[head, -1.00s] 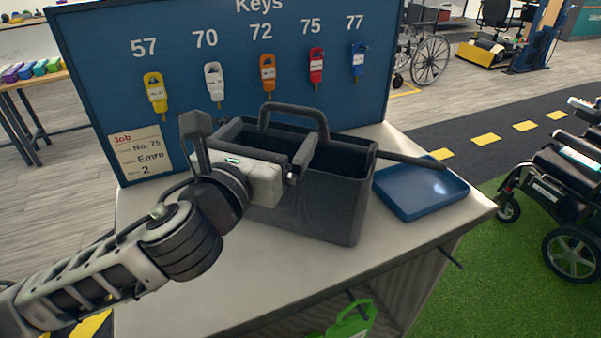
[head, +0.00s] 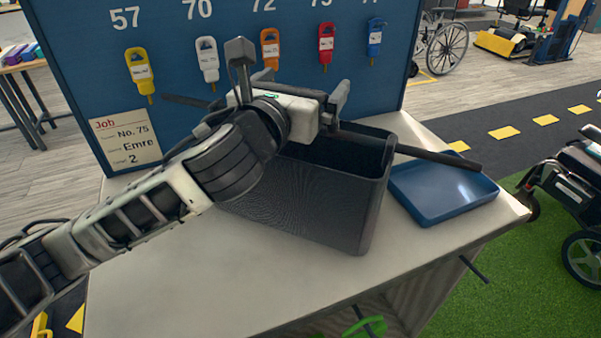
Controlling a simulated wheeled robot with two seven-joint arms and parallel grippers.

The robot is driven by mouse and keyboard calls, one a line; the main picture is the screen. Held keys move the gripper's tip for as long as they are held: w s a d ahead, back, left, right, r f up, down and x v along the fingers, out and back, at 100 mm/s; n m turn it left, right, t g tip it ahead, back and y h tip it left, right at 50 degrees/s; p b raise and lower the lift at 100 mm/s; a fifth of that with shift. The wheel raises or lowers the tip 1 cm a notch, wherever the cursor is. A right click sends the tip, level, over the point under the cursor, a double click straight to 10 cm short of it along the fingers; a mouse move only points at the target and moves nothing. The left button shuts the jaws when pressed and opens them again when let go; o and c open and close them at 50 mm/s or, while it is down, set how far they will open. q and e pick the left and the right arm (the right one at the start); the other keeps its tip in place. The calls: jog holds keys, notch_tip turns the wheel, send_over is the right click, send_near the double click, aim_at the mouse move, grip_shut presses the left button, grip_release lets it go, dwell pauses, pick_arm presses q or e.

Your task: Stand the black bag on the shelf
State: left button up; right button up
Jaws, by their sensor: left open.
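The black bag (head: 310,205) is an open-topped, dark box-shaped bag standing upright on the pale top of the counter (head: 240,285). Its front and right sides show in the head view. My left gripper (head: 303,86) is open over the far part of the bag's top, and its arm crosses the bag's left side. The lower shelf (head: 415,290) under the counter top shows only in part. My right gripper is not in view.
A blue tray (head: 440,212) lies just right of the bag. A blue key board (head: 85,75) with several tagged keys and a job card (head: 125,142) stands behind. A green object (head: 365,327) shows low under the counter. A wheelchair (head: 575,185) stands at right.

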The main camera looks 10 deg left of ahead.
pick_arm(q)
jog(key=shift+s+r, duration=0.1)
jog(key=c, duration=1.3)
